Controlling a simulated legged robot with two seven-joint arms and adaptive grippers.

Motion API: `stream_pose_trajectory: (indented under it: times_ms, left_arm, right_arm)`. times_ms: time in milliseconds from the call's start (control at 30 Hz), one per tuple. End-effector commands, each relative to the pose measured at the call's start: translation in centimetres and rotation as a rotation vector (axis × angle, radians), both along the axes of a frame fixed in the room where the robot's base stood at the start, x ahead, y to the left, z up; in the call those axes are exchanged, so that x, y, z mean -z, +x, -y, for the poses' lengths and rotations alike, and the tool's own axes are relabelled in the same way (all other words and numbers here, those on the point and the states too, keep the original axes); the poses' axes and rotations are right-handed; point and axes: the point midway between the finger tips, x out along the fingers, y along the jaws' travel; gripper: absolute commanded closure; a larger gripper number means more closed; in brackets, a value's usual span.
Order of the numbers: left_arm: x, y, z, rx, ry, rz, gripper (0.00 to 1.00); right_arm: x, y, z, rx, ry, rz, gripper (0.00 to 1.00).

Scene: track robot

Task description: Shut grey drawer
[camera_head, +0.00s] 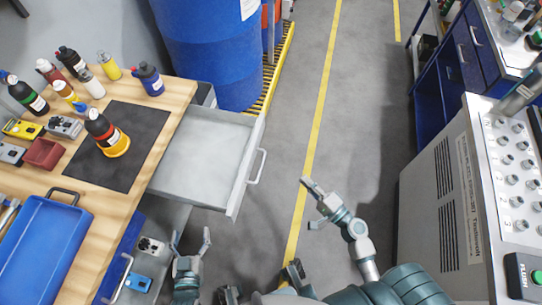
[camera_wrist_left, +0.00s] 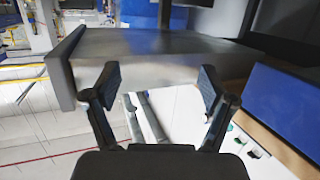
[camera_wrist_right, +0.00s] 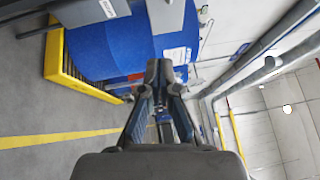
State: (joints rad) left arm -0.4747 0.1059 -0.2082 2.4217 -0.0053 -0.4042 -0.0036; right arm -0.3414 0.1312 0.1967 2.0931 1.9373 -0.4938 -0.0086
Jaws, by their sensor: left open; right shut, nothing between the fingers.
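The grey drawer (camera_head: 200,155) is pulled out from the wooden workbench, and its inside looks empty. Its front panel with a bar handle (camera_head: 257,167) faces right in the head view. My left gripper (camera_head: 192,238) is open and empty, just on the near side of the drawer. In the left wrist view the drawer's side wall (camera_wrist_left: 150,70) shows just beyond the open fingers (camera_wrist_left: 160,85); I cannot tell whether they touch it. My right gripper (camera_head: 312,190) is shut and empty over the floor, right of the handle. Its closed fingertips show in the right wrist view (camera_wrist_right: 160,72).
A blue barrel (camera_head: 210,50) on a yellow pallet stands behind the drawer. The bench (camera_head: 122,205) bears bottles, a dark mat (camera_head: 90,165) and a blue tray (camera_head: 40,250). A grey control cabinet (camera_head: 435,200) stands at the right. The floor between is clear.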

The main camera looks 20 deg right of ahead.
Motion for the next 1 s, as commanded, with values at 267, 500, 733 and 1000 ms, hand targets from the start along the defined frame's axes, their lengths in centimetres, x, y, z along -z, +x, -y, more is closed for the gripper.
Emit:
stream_pose_trajectory:
  times_ms: [267,500,733,1000]
  left_arm:
    - [0.1,-0.5,-0.7,-0.003,0.015,-0.069,0.17]
    - [2.5,-2.3,-1.6,-0.006,0.067,-0.256,0.17]
    - [4.4,-4.4,-2.1,-0.011,0.113,-0.420,0.17]
    - [5.5,-5.6,-2.8,-0.014,0.133,-0.504,0.17]
  right_arm:
    - [-1.9,2.8,-1.5,-0.008,0.020,0.027,1.00]
    - [-2.6,7.6,-3.4,-0.007,0.019,0.027,1.00]
    - [-3.0,10.0,-5.7,-0.006,0.026,0.023,1.00]
    - [-3.0,10.6,-7.5,-0.005,0.024,0.021,1.00]
